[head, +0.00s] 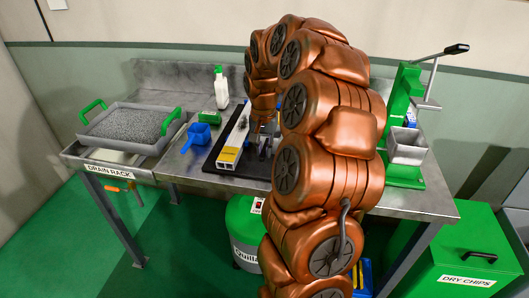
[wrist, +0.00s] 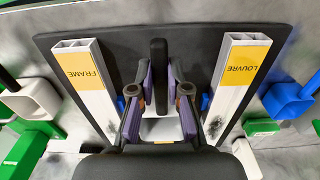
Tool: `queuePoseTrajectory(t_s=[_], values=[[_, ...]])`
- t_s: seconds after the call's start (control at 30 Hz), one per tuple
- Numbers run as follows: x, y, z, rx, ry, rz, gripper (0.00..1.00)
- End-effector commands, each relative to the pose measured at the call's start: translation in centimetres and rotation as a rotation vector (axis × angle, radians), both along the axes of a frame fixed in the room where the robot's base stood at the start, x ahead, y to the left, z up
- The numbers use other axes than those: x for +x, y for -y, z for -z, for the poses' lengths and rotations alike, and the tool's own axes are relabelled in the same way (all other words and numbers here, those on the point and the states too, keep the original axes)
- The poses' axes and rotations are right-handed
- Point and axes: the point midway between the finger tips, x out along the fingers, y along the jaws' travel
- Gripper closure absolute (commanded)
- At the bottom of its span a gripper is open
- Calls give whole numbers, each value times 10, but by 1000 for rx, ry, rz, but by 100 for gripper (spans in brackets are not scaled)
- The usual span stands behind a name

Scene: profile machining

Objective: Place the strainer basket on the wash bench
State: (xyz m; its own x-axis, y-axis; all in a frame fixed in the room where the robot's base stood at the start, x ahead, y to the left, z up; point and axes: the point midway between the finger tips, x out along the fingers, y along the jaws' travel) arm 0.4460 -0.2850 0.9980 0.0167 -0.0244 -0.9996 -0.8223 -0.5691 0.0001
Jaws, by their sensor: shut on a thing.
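The strainer basket (head: 103,139) is a grey tray with two green handles, full of grey granules. It sits at the left, on the drain rack (head: 73,152) at the end of the metal wash bench (head: 187,170). My gripper (wrist: 159,82) is far to the right of the basket, low over a black mat (head: 227,182). In the wrist view its purple-padded fingers close on a dark bar (wrist: 158,60) between them. What the bar belongs to is unclear. In the head view my arm partly hides the gripper (head: 264,143).
A white FRAME profile (wrist: 85,80) and LOUVRE profile (wrist: 234,85) flank my gripper. A blue scoop (head: 197,137), white bottle (head: 220,88) and green box (head: 208,116) stand between basket and mat. A green lever press (head: 402,105) stands at the right.

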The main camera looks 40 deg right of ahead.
Motion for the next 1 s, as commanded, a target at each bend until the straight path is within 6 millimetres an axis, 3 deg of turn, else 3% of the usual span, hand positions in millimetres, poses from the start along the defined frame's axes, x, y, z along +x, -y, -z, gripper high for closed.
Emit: queuePoseTrajectory(t_s=[0.2, 0.57, 0.6, 0.8, 1.0], values=[[-1, -1, 22, 2, -5, -2, 100], [-1, 0, 27, 0, -1, -1, 100], [-1, 0, 26, 0, -1, -1, 80], [-1, 0, 25, 0, -1, -1, 60], [-1, 0, 25, 1, -1, -1, 59]])
